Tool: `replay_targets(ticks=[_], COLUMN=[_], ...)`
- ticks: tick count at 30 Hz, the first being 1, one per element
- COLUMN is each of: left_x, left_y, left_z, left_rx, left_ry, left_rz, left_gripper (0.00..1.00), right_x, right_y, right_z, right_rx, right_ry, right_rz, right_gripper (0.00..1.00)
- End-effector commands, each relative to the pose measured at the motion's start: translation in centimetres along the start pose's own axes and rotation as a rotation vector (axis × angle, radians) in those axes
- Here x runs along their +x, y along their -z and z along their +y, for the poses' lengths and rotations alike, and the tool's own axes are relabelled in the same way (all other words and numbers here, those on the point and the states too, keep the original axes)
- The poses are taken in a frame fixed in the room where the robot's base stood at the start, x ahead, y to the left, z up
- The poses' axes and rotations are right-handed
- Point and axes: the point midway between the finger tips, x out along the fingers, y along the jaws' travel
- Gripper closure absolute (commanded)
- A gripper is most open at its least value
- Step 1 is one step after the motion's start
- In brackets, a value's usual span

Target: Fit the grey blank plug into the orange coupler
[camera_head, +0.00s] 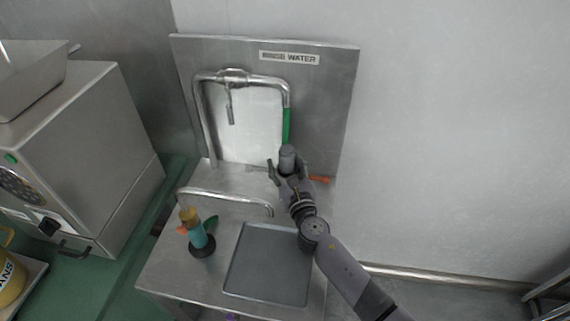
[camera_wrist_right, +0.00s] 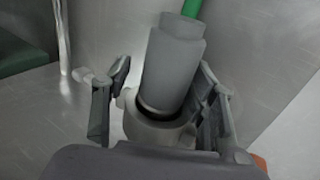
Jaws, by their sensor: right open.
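My right gripper (camera_head: 288,168) is open, its fingers on either side of a grey cylindrical piece (camera_head: 287,155) that looks like the grey blank plug. In the right wrist view this grey piece (camera_wrist_right: 170,70) stands tilted between the two fingers, with a gap at the left finger; whether the right finger touches is unclear. Its lower end meets a pale grey ring (camera_wrist_right: 150,135). A green pipe shows just above it. An orange piece (camera_head: 320,179) lies right of the gripper, partly hidden by it; I cannot tell whether it is the orange coupler. My left gripper is out of view.
A green-sleeved bent metal pipe (camera_head: 287,125) stands before the steel backboard (camera_head: 335,75). A curved spout (camera_head: 225,196) crosses the steel counter. A teal, yellow-topped device (camera_head: 198,238) stands left of a grey tray (camera_head: 268,265), which looks empty. A large steel machine (camera_head: 85,150) stands left.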

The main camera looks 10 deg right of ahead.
Motion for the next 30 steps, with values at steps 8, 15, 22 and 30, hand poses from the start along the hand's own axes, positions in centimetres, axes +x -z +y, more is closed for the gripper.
replay_targets(ticks=[8, 15, 22, 30], left_x=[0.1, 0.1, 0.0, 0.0], left_y=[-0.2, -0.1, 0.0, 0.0], left_z=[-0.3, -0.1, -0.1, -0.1], left_rx=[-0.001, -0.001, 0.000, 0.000], left_ry=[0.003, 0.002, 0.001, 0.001], left_rz=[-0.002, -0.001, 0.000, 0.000], left_gripper=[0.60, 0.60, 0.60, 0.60], right_x=[-0.6, -4.5, -9.2, -11.9], right_y=[0.8, 0.8, 0.3, 0.1], right_z=[-0.5, -0.2, 0.1, 0.2], right_rx=[-0.002, -0.002, -0.001, -0.002], right_ry=[0.009, 0.004, 0.000, 0.000], right_rz=[0.014, 0.014, 0.006, 0.002], right_gripper=[0.42, 0.42, 0.42, 0.42])
